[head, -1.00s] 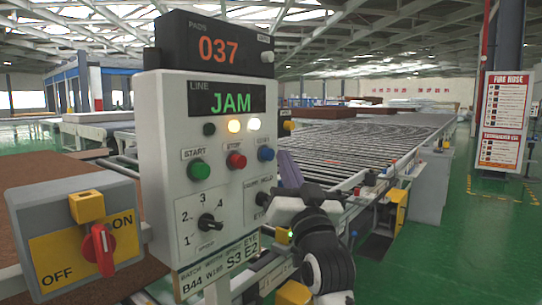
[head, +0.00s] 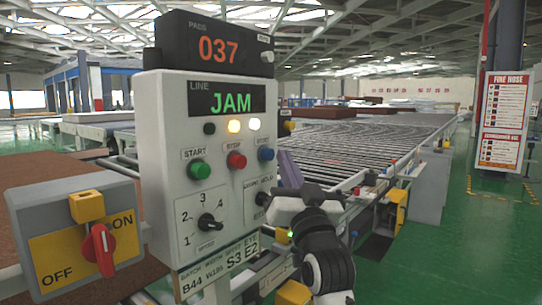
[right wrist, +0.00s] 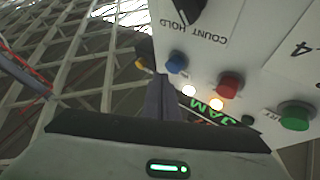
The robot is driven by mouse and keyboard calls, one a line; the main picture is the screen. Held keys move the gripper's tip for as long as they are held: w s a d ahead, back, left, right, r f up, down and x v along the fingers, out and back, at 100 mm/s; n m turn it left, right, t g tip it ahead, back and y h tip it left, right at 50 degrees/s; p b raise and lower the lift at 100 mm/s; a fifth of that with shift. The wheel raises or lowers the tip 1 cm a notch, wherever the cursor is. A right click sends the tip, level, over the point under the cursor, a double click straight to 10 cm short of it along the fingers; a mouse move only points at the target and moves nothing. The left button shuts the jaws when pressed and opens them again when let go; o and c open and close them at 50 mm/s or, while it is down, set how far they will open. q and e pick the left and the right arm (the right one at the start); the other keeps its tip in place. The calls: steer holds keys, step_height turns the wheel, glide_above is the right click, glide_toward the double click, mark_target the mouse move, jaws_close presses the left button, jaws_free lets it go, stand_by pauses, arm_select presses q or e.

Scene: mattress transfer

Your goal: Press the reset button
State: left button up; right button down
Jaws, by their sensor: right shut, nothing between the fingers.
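The grey control panel (head: 190,165) stands close in front of me, its line display reading JAM. A blue button (head: 265,154) sits at the right of the button row; its label is too small to read surely. A white button (head: 267,57) sits under a small unreadable label on the black counter box (head: 215,48), which shows 037. My right gripper (head: 284,155) is shut and empty, its purple-grey fingers upright just right of the blue button. In the right wrist view the fingertips (right wrist: 160,82) point near the blue button (right wrist: 177,62); contact cannot be told. My left gripper is out of view.
A green start button (head: 199,170), a red stop button (head: 236,160) and a rotary selector (head: 208,222) share the panel. A switch box with a red ON/OFF knob (head: 101,245) stands at the left. A roller conveyor (head: 350,145) runs behind the panel.

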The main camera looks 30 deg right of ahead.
steer(key=shift+w+a, duration=0.2)
steer(key=shift+w, duration=0.2)
steer(key=shift+w+a+p, duration=0.3)
steer(key=shift+w+a, duration=0.05)
steer(key=shift+w, duration=0.45)
stand_by(1.1)
stand_by(0.4)
steer(key=shift+s+d+p, duration=0.2)
steer(key=shift+s+d, duration=0.05)
steer(key=shift+s, duration=0.35)
steer(key=shift+s+d+p, duration=0.15)
steer(key=shift+s+d, duration=0.1)
steer(key=shift+s, duration=0.3)
steer(key=shift+s, duration=0.1)
steer(key=s, duration=0.1)
steer(key=s+d, duration=0.1)
steer(key=s, duration=0.1)
steer(key=s+d+p, duration=0.1)
steer(key=shift+s, duration=0.25)
